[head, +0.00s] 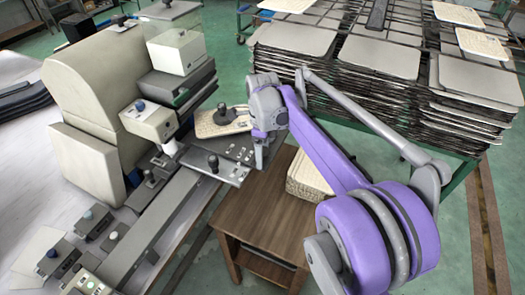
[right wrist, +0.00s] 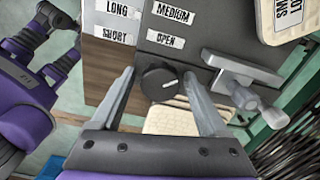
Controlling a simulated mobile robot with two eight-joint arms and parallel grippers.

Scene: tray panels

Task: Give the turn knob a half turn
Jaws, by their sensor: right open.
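The turn knob (right wrist: 160,83) is a round dark knob on a grey panel (right wrist: 137,57) in the right wrist view. A pale mark shows on its face. Labels reading LONG, SHORT, MEDIUM and OPEN surround it above and to the left. My right gripper (right wrist: 160,76) is open, with one finger on each side of the knob in the picture. I see a gap between each finger and the knob; the depth is hard to tell. In the head view my right gripper (head: 262,152) is by the machine's right end, and I cannot make out the knob there.
A grey lever (right wrist: 240,78) sticks out just right of the knob. A wooden stand (head: 268,225) is below my right gripper. The large beige machine (head: 108,85) fills the left, and stacked panels (head: 380,55) stand behind. Purple parts of mine show at the wrist view's left.

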